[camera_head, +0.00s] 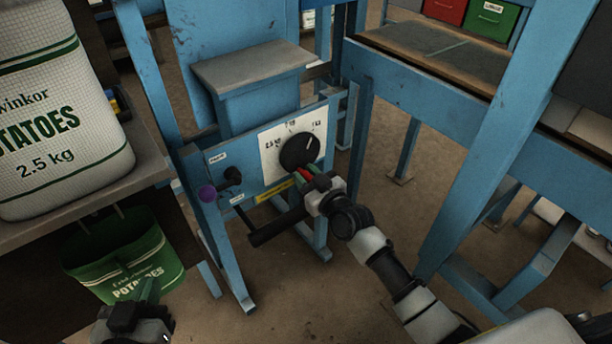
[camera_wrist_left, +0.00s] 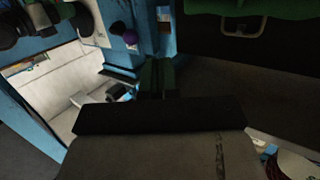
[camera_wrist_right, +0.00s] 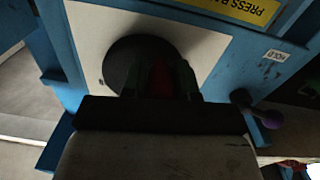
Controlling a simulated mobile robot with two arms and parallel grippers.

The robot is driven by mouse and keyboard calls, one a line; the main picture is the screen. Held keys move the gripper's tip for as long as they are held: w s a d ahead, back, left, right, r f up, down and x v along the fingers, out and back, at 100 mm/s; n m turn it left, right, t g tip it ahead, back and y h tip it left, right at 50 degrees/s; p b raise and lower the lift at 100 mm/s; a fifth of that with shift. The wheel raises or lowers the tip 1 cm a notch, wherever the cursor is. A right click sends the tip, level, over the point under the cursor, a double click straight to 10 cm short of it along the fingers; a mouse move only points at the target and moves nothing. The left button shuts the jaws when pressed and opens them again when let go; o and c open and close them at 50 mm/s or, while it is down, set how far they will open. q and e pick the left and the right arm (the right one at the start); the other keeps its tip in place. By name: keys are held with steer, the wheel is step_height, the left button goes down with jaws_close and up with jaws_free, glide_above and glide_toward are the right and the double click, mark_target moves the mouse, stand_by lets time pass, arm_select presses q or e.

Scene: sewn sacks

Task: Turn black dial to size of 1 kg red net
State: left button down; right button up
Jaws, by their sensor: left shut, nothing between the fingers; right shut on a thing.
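The black dial (camera_head: 299,152) is on a white plate on the blue machine's front panel. A pale pointer mark on it points to the upper right, among small scale marks that are hard to read. My left gripper (camera_head: 147,290) is shut and empty, low at the left in front of a green sack. No red net is identifiable.
A purple knob (camera_head: 207,192), a small black knob (camera_head: 231,176) and a black bar (camera_head: 277,226) are beside my right gripper. A white 2.5 kg potato sack (camera_head: 60,110) stands on the left shelf. A green potato sack (camera_head: 125,258) is below. Blue posts stand at right.

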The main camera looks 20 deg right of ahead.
steer(key=shift+c, duration=0.2)
steer(key=shift+s+a+r+m+p, duration=0.1)
steer(key=shift+a+r+m+p, duration=0.05)
steer(key=shift+m+p, duration=0.45)
steer(key=shift+s+a+r+m+p, duration=0.1)
steer(key=shift+a+r+m+p, duration=0.05)
steer(key=shift+m+p, duration=0.4)
arm_select(q)
steer(key=s+a+f+g+y+p, duration=0.1)
steer(key=s+a+f+g+y, duration=0.2)
steer(key=s+f+g, duration=0.5)
steer(key=shift+s+a+n+g+p, duration=0.35)
steer(key=shift+s+a+g, duration=0.4)
steer(key=shift+s+g, duration=0.75)
arm_select(e)
steer(key=shift+s+a+r+m, duration=0.1)
steer(key=shift+a+r+m, duration=0.1)
steer(key=shift+m, duration=0.75)
steer(key=shift+a+r+m, duration=0.1)
steer(key=shift+a+m, duration=0.1)
steer(key=shift+m, duration=0.7)
arm_select(q)
steer(key=shift+f, duration=0.1)
arm_select(e)
steer(key=o, duration=0.9)
